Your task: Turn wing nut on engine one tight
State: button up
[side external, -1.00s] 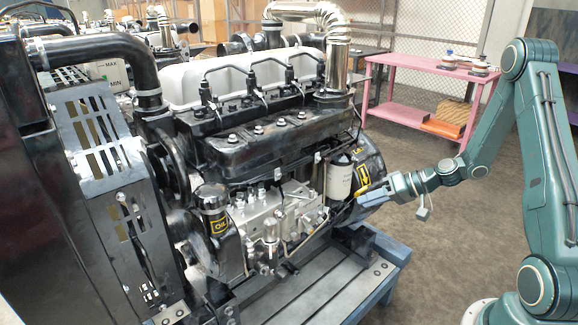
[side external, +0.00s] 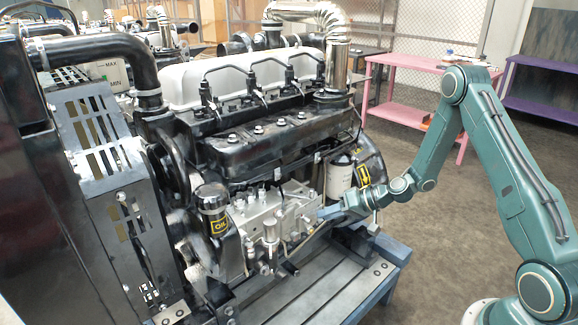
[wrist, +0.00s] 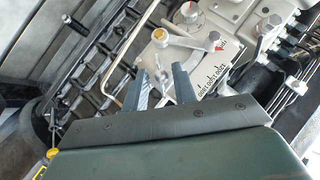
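The diesel engine (side external: 262,140) stands on a blue-framed stand. Its light metal pump block (side external: 270,212) is low on the near side and also shows in the wrist view (wrist: 235,25). My gripper (side external: 322,213) is close to the right end of this block. In the wrist view my gripper (wrist: 160,70) is open, its two fingers apart. A small pale metal piece (wrist: 161,76), possibly the wing nut, shows between the fingertips, below a round screw head on a plate. I cannot make out its wings or any contact with the fingers.
A white filter canister (side external: 340,172) and a yellow-marked black housing (side external: 366,172) are just behind my gripper. Thin pipes (wrist: 118,75) run left of the fingers in the wrist view. A pink table (side external: 405,112) stands behind; floor between is clear.

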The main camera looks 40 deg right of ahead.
jog(key=shift+c, duration=0.2)
grip_shut()
jog(key=shift+f, duration=0.1)
jog(key=shift+d+f+m+t+y, duration=0.15)
jog(key=shift+m+t+y, duration=0.35)
jog(key=shift+m+y, duration=0.85)
jog(key=shift+n+y, duration=0.25)
jog(key=shift+o, duration=0.2)
grip_release()
